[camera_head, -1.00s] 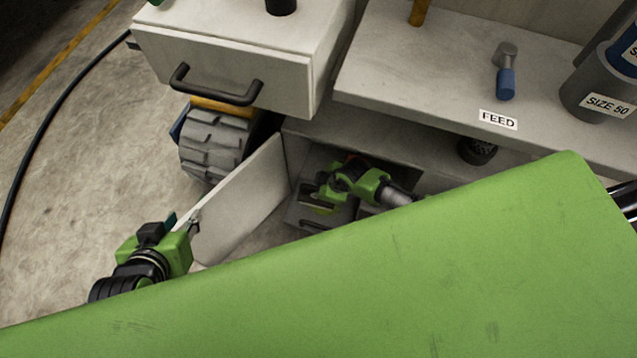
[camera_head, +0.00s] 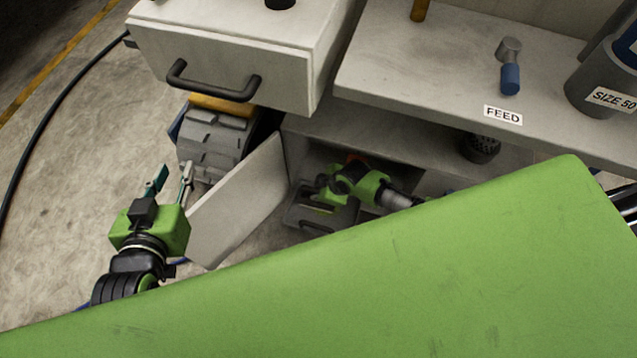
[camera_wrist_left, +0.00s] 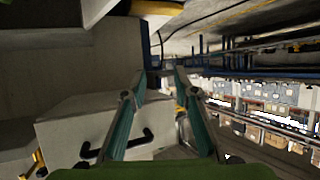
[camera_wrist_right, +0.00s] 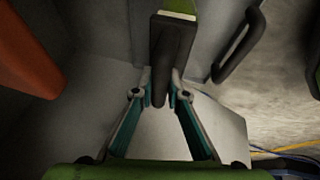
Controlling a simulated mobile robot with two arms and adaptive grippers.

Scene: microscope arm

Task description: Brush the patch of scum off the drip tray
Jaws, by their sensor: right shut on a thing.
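My right gripper (camera_head: 324,198) is inside the low cabinet compartment. In the right wrist view its fingers (camera_wrist_right: 160,92) are shut on the dark handle of a brush-like tool (camera_wrist_right: 172,50) with a pale yellow-green edge at its far end. My left gripper (camera_head: 172,176) is outside the cabinet, beside the open door, with its fingers apart and empty. The left wrist view also shows these fingers (camera_wrist_left: 160,84) apart. I cannot make out the drip tray or the patch of scum; my right gripper and the green panel hide part of the compartment.
The open pale door (camera_head: 240,205) stands between my grippers. An orange object (camera_wrist_right: 28,50) and a dark handle (camera_wrist_right: 238,45) flank the tool.

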